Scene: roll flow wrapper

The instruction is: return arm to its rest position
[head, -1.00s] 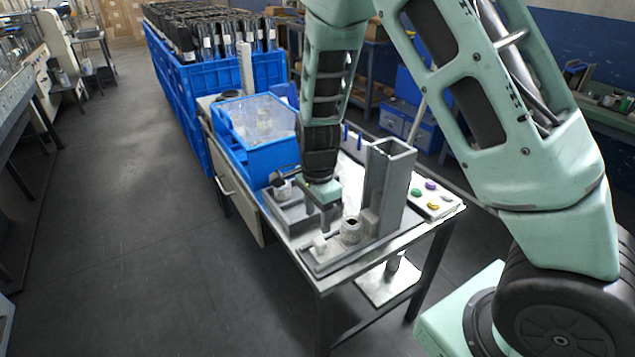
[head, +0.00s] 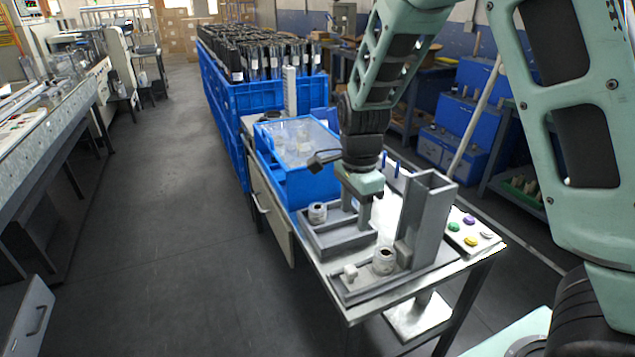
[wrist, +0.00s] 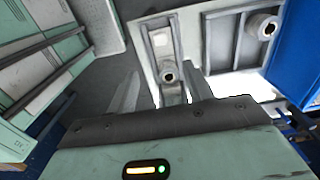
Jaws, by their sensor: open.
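My gripper (head: 362,212) hangs over the workbench in the head view, above the back part of a grey tray (head: 340,243). In the wrist view its two fingers (wrist: 157,92) stand apart, and I see nothing held between them. A small pale jar with a dark opening (head: 383,261) stands in a grey fixture (head: 362,285) at the bench's front; it also shows in the wrist view (wrist: 168,76). A second jar (head: 317,212) stands at the tray's left corner, and it shows at the upper right of the wrist view (wrist: 262,27).
A tall grey channel (head: 428,220) rises right of my gripper. A blue bin (head: 300,183) stands behind it on the bench. A panel with coloured buttons (head: 470,230) lies at the right edge. Large blue crates (head: 225,115) stand farther back. The floor at left is clear.

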